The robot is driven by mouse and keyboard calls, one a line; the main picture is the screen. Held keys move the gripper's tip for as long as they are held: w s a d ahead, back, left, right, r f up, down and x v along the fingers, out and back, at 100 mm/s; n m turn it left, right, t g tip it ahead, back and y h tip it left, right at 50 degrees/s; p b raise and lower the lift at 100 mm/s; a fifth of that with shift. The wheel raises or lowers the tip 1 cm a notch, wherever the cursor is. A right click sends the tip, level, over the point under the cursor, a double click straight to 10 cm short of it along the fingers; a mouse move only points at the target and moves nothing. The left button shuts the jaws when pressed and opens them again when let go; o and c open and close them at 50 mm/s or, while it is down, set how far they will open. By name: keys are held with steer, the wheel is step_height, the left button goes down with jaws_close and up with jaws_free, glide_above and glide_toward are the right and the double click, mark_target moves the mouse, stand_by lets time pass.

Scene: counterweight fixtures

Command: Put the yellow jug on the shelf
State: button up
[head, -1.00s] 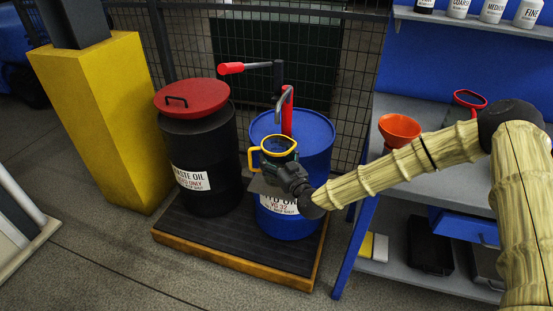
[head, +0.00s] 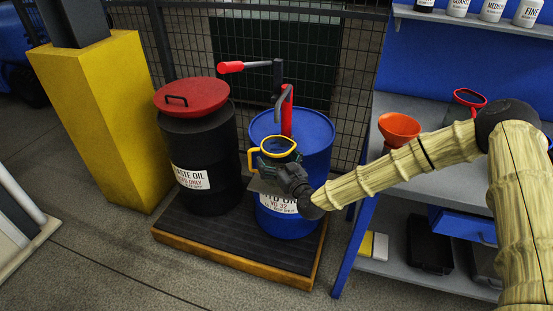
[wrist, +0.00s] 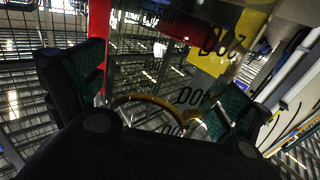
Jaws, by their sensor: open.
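The yellow jug (head: 251,160) has a yellow rim and handle and a see-through body. In the head view it is in front of the blue drum, below the pump spout, by a grey plate (head: 262,187). My gripper (head: 283,167) is at its right side and hides part of it. In the wrist view the clear jug body (wrist: 190,96), with number marks, lies between the two spread fingers of my gripper (wrist: 165,85). I cannot tell whether they touch it. A shelf (head: 472,21) with several bottles is on the blue wall at upper right.
A black drum (head: 205,135) with a red lid stands left of the blue drum (head: 318,150), both on a low pallet (head: 235,253). A red crank pump rises above the blue drum. The bench (head: 440,185) at right holds an orange funnel (head: 399,128). A yellow post (head: 100,120) stands left.

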steer(key=v, duration=1.2)
steer(key=shift+b, duration=0.45)
steer(key=s+a+f+n+g+y, duration=0.3)
steer(key=s+a+n+g, duration=0.25)
steer(key=s+n, duration=0.2)
steer(key=s+a+f+n+g+y, duration=0.3)
steer(key=s+a+n+g+y, duration=0.1)
steer(key=s+a+n, duration=0.3)
steer(key=s+d+f+n+g+h, duration=0.1)
steer(key=s+f+n+g, duration=0.4)
steer(key=s+n, duration=0.45)
steer(key=s+d+f+n+g+h, duration=0.15)
steer(key=s+f+n+g, duration=0.45)
steer(key=s, duration=0.6)
steer(key=s+d+f+n+g+h, duration=0.1)
steer(key=s+d+f+n+h, duration=0.3)
steer(key=s+d+n, duration=0.35)
steer(key=s+d+f+n+g+h, duration=0.1)
steer(key=s+d+f+n+h, duration=0.35)
steer(key=d+n, duration=0.45)
steer(key=w+d+f+n+t+h, duration=0.1)
steer(key=d+n, duration=0.4)
steer(key=n, duration=0.5)
steer(key=w+d+f+n+t+h, duration=0.1)
steer(key=w+d+n+t+h, duration=0.2)
steer(key=n, duration=0.6)
steer(key=w+d+t, duration=0.2)
steer(key=w+d, duration=0.1)
steer(key=shift+f+n, duration=0.15)
steer(key=shift+n, duration=0.2)
